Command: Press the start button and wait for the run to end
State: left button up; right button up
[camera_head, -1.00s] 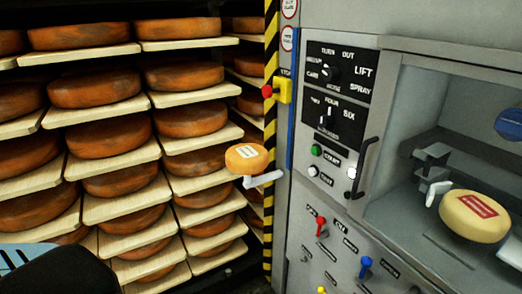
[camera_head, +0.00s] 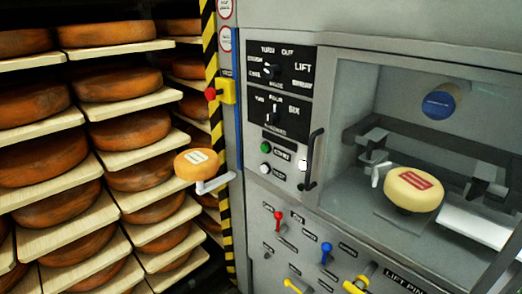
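A green round button (camera_head: 266,148) sits on the machine's grey front panel, left of a black label too small to read surely; it looks like the start button. A white round button (camera_head: 265,168) is just below it. An upper dial (camera_head: 270,71) is on a black plate marked with words such as LIFT. A lower dial (camera_head: 274,115) has a white pointer at FOUR. A pale yellow cheese wheel with a red label (camera_head: 413,189) rests inside the machine's open-looking chamber. Neither of my grippers is in view.
A black handle (camera_head: 312,160) stands out right of the buttons. A red stop button on a yellow box (camera_head: 211,94) is at the machine's left edge. Red (camera_head: 278,216) and blue (camera_head: 326,249) levers are below. An orange cheese (camera_head: 195,166) sits on a white arm before shelves.

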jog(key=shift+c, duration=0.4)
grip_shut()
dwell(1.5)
